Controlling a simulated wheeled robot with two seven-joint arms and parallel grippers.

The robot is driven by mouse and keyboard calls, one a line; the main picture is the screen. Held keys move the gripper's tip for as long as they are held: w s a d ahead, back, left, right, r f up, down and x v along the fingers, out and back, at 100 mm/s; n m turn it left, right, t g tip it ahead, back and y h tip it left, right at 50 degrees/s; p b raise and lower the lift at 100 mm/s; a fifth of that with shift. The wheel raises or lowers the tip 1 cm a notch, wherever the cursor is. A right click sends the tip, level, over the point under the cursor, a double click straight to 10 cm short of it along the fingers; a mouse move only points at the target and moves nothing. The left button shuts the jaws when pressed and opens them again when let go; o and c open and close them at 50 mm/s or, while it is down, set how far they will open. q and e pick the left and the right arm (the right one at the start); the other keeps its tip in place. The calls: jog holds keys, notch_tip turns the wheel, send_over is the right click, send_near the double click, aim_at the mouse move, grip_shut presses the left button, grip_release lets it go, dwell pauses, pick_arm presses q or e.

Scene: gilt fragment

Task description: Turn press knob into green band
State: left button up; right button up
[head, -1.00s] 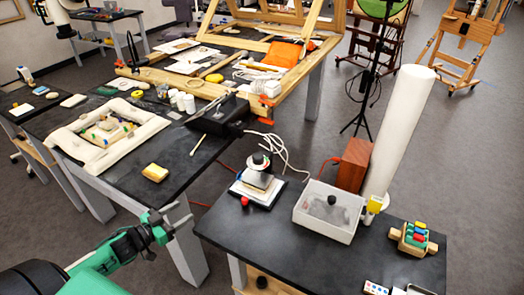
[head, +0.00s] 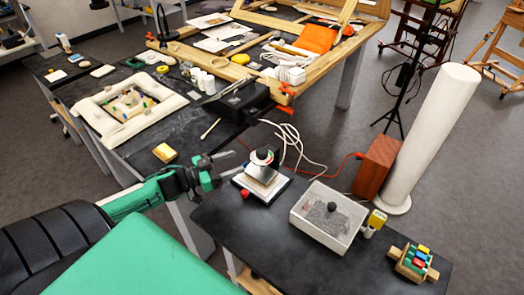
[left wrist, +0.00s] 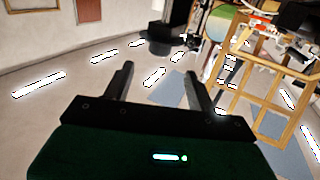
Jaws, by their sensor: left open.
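The press (head: 262,178) stands near the left end of the front black table, on a white base plate. Its dark round knob (head: 262,156) sits on top, with a dial showing a green and red band (head: 268,152) just around it; which part the knob points to is too small to tell. My left gripper (head: 232,163) is just left of the press, open and empty, its fingers pointing right toward the knob, apart from it. The left wrist view shows the open fingers (left wrist: 157,85) with nothing between them. The press does not show there. My right gripper is not in view.
A red knob (head: 245,194) sits by the base plate's front edge. A clear-topped white box (head: 326,218), a wooden block with coloured pieces (head: 414,262) and a tall white cylinder (head: 432,135) stand to the right. White cables run behind the press.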

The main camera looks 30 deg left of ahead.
aim_at(256, 154)
pick_arm(q)
jog(key=p+x, duration=0.2)
jog(key=x, duration=0.7)
jog(key=shift+w+d, duration=0.1)
jog(key=shift+w, duration=0.15)
jog(key=shift+w+d+p, duration=0.25)
jog(key=shift+w+p, duration=0.1)
jog(key=shift+c, duration=0.5)
jog(key=c, duration=0.9)
jog(key=shift+h, duration=0.3)
